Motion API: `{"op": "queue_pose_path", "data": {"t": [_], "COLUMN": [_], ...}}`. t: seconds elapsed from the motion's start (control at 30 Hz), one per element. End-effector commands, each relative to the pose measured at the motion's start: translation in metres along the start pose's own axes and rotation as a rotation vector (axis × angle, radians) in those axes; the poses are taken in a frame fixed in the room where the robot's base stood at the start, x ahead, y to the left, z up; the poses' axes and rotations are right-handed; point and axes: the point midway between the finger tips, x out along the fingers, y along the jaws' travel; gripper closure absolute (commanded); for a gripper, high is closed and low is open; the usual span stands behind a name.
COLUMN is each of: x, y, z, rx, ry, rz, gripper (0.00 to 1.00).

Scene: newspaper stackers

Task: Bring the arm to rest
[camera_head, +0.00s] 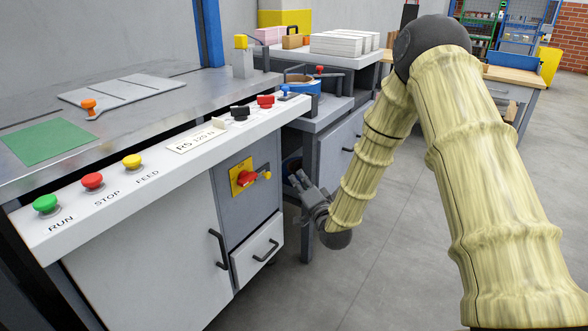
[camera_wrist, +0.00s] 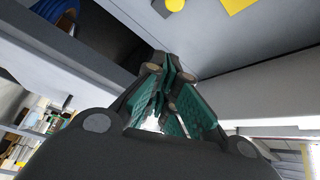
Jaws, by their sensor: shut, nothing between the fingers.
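My gripper (camera_head: 297,182) is at the end of my sleeved arm, low beside the right end of the grey and white machine cabinet (camera_head: 160,235). Its fingers point toward the cabinet and the stand behind it. In the wrist view the gripper (camera_wrist: 172,80) shows its green-padded fingers brought together at the tips with nothing between them. The arm is bent, with its elbow high at the right and the forearm hanging down to the left. I cannot tell the exact gap between the fingertips and the cabinet.
The sloped panel carries a green button (camera_head: 45,203), a red button (camera_head: 93,181) and a yellow button (camera_head: 132,161). Paper stacks (camera_head: 340,43) stand behind. Floor (camera_head: 400,280) below the arm is clear.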

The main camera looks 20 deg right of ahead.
Motion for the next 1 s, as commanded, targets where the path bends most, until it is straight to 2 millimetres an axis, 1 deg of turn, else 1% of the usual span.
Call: {"op": "queue_pose_path", "data": {"t": [0.1, 0.2, 0.63, 0.73, 0.77, 0.87, 0.97, 1.0], "x": [-0.009, -0.013, -0.013, -0.016, -0.018, -0.033, -0.06, -0.074], "y": [0.0, 0.0, 0.0, 0.005, 0.008, 0.03, 0.062, 0.077], "z": [0.0, 0.0, -0.001, 0.003, 0.006, 0.025, 0.053, 0.065], "rx": [0.001, 0.001, 0.0, -0.008, -0.014, -0.054, -0.12, -0.151], "ry": [-0.001, 0.0, 0.001, -0.007, -0.013, -0.05, -0.118, -0.152], "rz": [0.001, 0.0, 0.0, 0.014, 0.025, 0.096, 0.205, 0.253], "gripper": [1.0, 1.0, 1.0, 1.0, 1.0, 1.0, 1.0, 1.0]}}
